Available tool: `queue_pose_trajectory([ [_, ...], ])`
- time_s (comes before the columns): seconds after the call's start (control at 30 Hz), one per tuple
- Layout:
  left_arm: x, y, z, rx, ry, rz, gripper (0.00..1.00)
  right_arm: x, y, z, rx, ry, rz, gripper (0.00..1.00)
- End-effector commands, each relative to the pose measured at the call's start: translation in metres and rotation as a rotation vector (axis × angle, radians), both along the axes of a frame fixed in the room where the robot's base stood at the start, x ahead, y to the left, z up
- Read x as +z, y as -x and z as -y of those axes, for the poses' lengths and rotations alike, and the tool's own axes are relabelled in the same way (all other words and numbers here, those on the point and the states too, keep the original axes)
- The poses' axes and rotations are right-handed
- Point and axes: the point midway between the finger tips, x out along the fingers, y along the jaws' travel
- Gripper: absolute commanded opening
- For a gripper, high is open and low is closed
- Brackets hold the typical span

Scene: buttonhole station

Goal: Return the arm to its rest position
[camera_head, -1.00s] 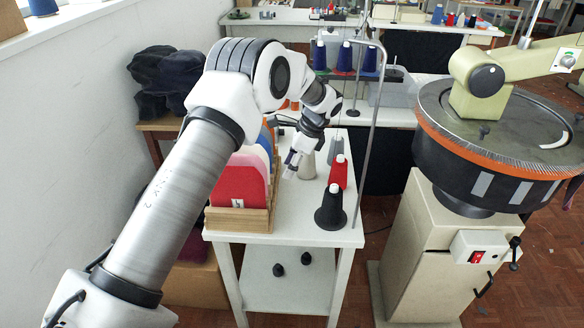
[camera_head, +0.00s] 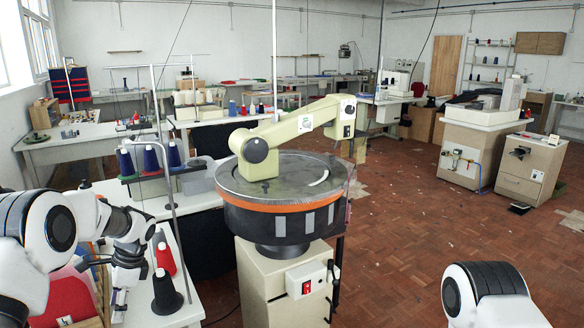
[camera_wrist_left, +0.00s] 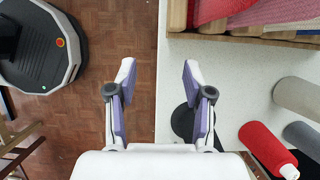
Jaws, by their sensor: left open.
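My left gripper (camera_head: 119,301) hangs fingers-down at the lower left of the head view, beside the small white table (camera_head: 185,318). In the left wrist view, the gripper (camera_wrist_left: 158,72) has its two purple-lined fingers wide apart with nothing between them. One finger is over the floor and the other over the table edge. My left arm is bent, its white elbow at the left edge of the head view. Of my right arm, only a white and black link shows at the lower right; its gripper is out of view.
A black cone (camera_head: 167,293) and a red thread cone (camera_head: 165,256) stand close right of the left gripper. A wooden rack (camera_wrist_left: 240,38) holding red panels is near it. A round dial machine (camera_head: 285,205) stands further right. Open parquet floor (camera_head: 420,215) lies beyond.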

Motion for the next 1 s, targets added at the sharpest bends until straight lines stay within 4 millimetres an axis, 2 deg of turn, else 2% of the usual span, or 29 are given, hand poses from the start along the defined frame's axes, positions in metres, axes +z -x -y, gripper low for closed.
queue_pose_trajectory([
  [0.03, -0.011, 0.004, 0.002, -0.003, -0.002, -0.026, 0.51, 0.002, 0.000, 0.000, 0.000, 0.000, 0.000, 0.40],
  [0.27, -0.051, 0.034, 0.013, -0.022, 0.001, -0.138, 0.51, 0.006, -0.001, 0.000, 0.000, 0.000, 0.001, 0.40],
  [0.47, -0.095, 0.083, 0.033, -0.036, 0.035, -0.262, 0.51, 0.009, 0.000, 0.000, 0.000, 0.000, 0.001, 0.40],
  [0.57, -0.124, 0.115, 0.047, -0.034, 0.066, -0.309, 0.51, 0.011, 0.000, 0.000, 0.000, 0.000, 0.000, 0.40],
  [0.67, -0.156, 0.157, 0.065, -0.011, 0.105, -0.343, 0.51, 0.013, 0.000, 0.000, 0.000, 0.000, 0.000, 0.40],
  [0.77, -0.193, 0.217, 0.092, 0.058, 0.153, -0.357, 0.51, 0.016, 0.000, 0.000, 0.000, 0.000, 0.000, 0.40],
  [0.83, -0.216, 0.271, 0.114, 0.152, 0.182, -0.344, 0.51, 0.018, 0.000, 0.000, 0.000, 0.000, 0.000, 0.40],
  [0.87, -0.223, 0.297, 0.124, 0.207, 0.192, -0.330, 0.51, 0.019, 0.000, 0.000, 0.000, 0.000, 0.001, 0.40],
  [0.9, -0.229, 0.331, 0.137, 0.296, 0.199, -0.300, 0.51, 0.020, 0.000, 0.000, 0.000, 0.000, 0.001, 0.40],
  [1.0, -0.231, 0.390, 0.158, 0.539, 0.184, -0.170, 0.51, 0.022, 0.000, 0.000, 0.000, 0.000, 0.000, 0.40],
])
